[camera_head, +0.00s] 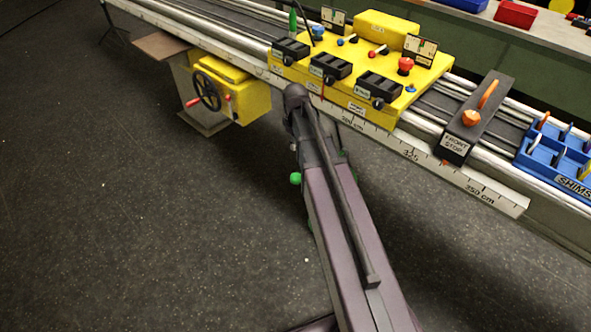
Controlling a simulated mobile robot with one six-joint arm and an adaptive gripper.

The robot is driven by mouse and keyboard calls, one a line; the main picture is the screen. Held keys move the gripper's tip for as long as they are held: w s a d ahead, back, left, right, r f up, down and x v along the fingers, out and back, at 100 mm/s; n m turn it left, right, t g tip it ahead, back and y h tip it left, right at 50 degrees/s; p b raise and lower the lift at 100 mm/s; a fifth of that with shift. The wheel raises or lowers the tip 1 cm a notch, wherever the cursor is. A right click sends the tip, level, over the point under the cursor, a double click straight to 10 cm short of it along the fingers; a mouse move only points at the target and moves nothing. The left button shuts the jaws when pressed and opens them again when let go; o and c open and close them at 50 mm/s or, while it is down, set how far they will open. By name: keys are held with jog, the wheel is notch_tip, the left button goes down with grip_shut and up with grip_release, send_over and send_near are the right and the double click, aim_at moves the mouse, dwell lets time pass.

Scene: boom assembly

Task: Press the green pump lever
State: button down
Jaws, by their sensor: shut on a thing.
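A small green upright handle (293,20) stands at the back left of the yellow control console (350,105), close to a thin black curved line. A green round knob (295,178) shows lower down, at the left side of a long dark purple beam (345,215). I cannot tell which of these two is the pump lever. The beam runs from the bottom edge up to a dark rounded end in front of the console and hides what is behind it. I cannot make out my gripper or its fingers in the head view.
A long rail bench with a ruler edge (400,146) crosses the upper part. A yellow handwheel box (245,95) hangs under it at the left. The dark floor at the left is clear.

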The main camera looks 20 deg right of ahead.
aim_at(296, 175)
jog(key=shift+f, duration=0.15)
notch_tip(296, 175, down, 14)
jog(key=b, duration=1.4)
dwell(0.6)
